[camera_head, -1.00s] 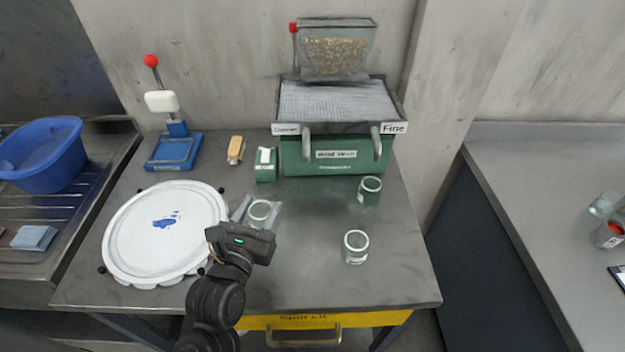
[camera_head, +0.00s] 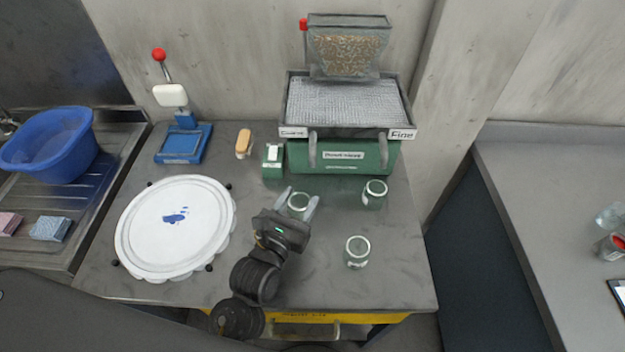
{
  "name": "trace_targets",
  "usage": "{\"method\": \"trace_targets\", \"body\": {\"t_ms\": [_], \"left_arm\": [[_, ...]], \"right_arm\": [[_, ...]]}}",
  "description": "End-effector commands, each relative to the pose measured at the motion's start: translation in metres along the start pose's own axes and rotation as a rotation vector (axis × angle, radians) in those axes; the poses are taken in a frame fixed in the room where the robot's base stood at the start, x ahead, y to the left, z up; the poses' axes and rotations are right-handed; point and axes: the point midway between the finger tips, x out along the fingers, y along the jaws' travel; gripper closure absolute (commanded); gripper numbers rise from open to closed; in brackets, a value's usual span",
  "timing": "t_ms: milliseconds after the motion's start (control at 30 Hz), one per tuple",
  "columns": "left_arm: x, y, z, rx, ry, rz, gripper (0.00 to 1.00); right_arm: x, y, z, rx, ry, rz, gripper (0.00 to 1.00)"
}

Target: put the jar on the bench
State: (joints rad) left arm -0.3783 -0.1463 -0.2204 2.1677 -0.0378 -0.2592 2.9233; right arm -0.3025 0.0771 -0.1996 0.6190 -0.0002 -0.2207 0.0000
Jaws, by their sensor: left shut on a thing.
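My left gripper (camera_head: 298,202) reaches in from the lower left, its two pale fingers shut around a small glass jar (camera_head: 299,205). The gripper body hides part of the jar's near side. The jar is over the middle of the grey bench (camera_head: 400,285); I cannot tell whether its base touches the top. Two similar jars stand upright on the bench to the right, one near the green machine (camera_head: 374,193) and another closer to the front (camera_head: 357,252). My right gripper is not in view.
A round white lid-like disc (camera_head: 175,250) lies on the left. Behind are a blue lever stand (camera_head: 183,145), a brush (camera_head: 243,142), a small green box (camera_head: 273,160) and the green machine (camera_head: 345,157). The front right of the bench is clear. A separate counter (camera_head: 540,190) stands right.

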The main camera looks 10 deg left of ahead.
Motion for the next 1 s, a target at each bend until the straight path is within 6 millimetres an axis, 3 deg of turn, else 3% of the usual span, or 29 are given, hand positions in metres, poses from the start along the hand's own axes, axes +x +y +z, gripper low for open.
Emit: {"method": "trace_targets", "body": {"t_ms": [100,333,567,800,1000], "left_arm": [[0.035,0.0,0.006,0.001,-0.002,-0.001,0.78],[0.073,0.0,0.002,0.001,0.0,0.0,0.78],[0.079,0.0,-0.001,0.001,0.001,0.0,0.78],[0.079,0.0,-0.029,0.002,0.004,-0.001,0.78],[0.078,0.0,-0.036,0.001,0.0,0.0,0.78]], "right_arm": [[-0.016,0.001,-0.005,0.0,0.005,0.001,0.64],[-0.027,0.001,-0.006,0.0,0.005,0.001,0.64],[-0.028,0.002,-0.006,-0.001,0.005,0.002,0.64],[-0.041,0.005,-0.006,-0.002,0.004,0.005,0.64],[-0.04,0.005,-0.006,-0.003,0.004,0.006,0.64]]}}
